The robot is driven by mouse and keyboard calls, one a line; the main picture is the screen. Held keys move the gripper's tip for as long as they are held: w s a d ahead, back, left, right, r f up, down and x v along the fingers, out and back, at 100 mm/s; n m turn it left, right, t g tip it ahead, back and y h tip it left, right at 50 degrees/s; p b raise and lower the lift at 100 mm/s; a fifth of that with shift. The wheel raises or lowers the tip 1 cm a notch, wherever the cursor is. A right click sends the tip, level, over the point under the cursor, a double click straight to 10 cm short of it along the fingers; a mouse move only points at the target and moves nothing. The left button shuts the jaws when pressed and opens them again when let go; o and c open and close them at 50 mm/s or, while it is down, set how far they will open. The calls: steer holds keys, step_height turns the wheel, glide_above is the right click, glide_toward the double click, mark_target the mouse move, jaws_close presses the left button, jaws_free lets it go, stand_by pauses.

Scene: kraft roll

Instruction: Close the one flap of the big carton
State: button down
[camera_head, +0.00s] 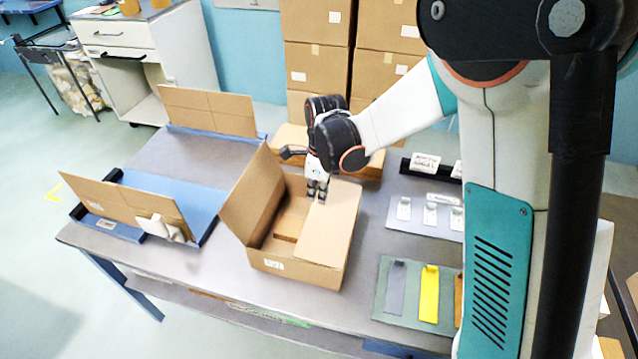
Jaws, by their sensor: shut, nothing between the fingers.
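The big carton (315,272) sits on the grey table, open on its left half. Its left flap (253,196) stands up, leaning outward to the left. Its right flap (335,222) lies about flat over the right half. Brown cardboard shows inside through the opening. My gripper (317,194) is shut and empty, pointing down at the inner edge of the right flap, near the carton's far end. Whether the fingertips touch the flap I cannot tell. My gripper and wrist hide part of the carton's far side.
Cardboard panels stand on blue fixtures (180,195) at the left of the table (205,273). A flat carton (290,137) lies behind. A green mat (388,310) with coloured strips and a tray (398,224) with small parts lie right. Stacked boxes (317,65) stand at the back.

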mark_target(316, 212)
steer(key=shift+a+f+b, duration=0.15)
steer(key=shift+f+b, duration=0.4)
steer(key=shift+f, duration=1.55)
steer(key=shift+a+f+b, duration=0.15)
steer(key=shift+f+b, duration=0.65)
steer(key=shift+f, duration=0.1)
steer(key=shift+s, duration=0.15)
steer(key=shift+r, duration=0.1)
